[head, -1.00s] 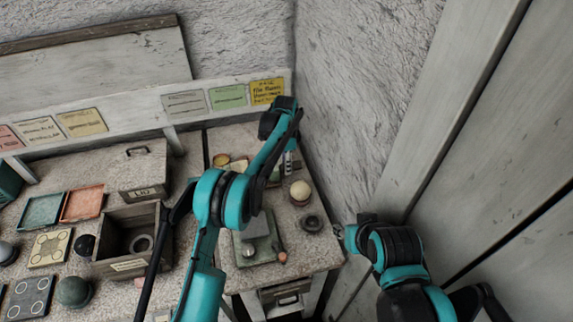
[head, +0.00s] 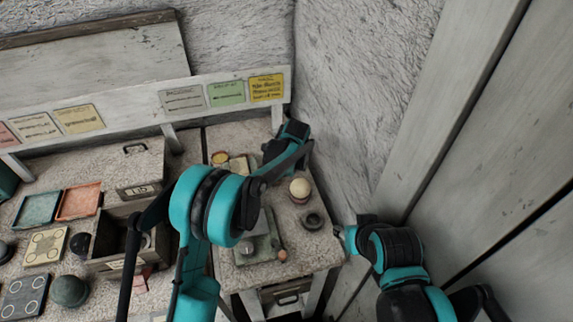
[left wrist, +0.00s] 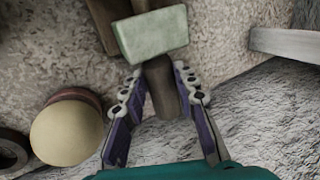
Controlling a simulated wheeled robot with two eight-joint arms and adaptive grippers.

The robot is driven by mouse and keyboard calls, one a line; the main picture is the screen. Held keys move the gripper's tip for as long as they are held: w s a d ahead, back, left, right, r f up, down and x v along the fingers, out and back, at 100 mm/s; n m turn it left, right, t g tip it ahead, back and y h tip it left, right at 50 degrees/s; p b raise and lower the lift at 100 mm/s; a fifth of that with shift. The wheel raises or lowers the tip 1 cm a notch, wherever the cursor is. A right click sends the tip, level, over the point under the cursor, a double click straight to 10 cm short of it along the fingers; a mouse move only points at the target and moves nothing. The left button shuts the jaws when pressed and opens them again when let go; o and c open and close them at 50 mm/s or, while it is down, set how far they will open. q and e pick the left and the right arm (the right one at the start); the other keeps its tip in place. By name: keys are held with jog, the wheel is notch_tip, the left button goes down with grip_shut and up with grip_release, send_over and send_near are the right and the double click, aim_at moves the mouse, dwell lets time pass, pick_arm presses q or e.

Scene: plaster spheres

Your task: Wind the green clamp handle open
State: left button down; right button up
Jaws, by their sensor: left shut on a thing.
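In the left wrist view, a pale green block (left wrist: 152,33) sits at the end of a dark brown bar, which looks like the clamp handle (left wrist: 161,90). My left gripper (left wrist: 156,78) has its fingers on either side of the brown bar and is shut on it. In the head view my left arm covers the clamp and the left fingertips. My right gripper (head: 342,234) is at the right, beyond the bench's right edge and apart from the clamp. Its jaw opening is too small to read.
A cream sphere (head: 300,188) stands right of the left gripper, with a dark ring (head: 313,220) in front of it. A green plate with a grey block (head: 258,247) lies nearer. An open wooden box (head: 108,245) is left. A rough wall (head: 355,100) closes the right side.

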pick_arm(q)
jog(key=shift+s+f+t+b, duration=0.15)
jog(key=shift+t+b, duration=0.3)
jog(key=shift+t, duration=0.35)
jog(key=c, duration=1.2)
grip_release()
jog(key=shift+o, duration=0.2)
jog(key=v, duration=1.2)
jog(key=shift+d, duration=0.3)
jog(key=shift+s+f, duration=0.1)
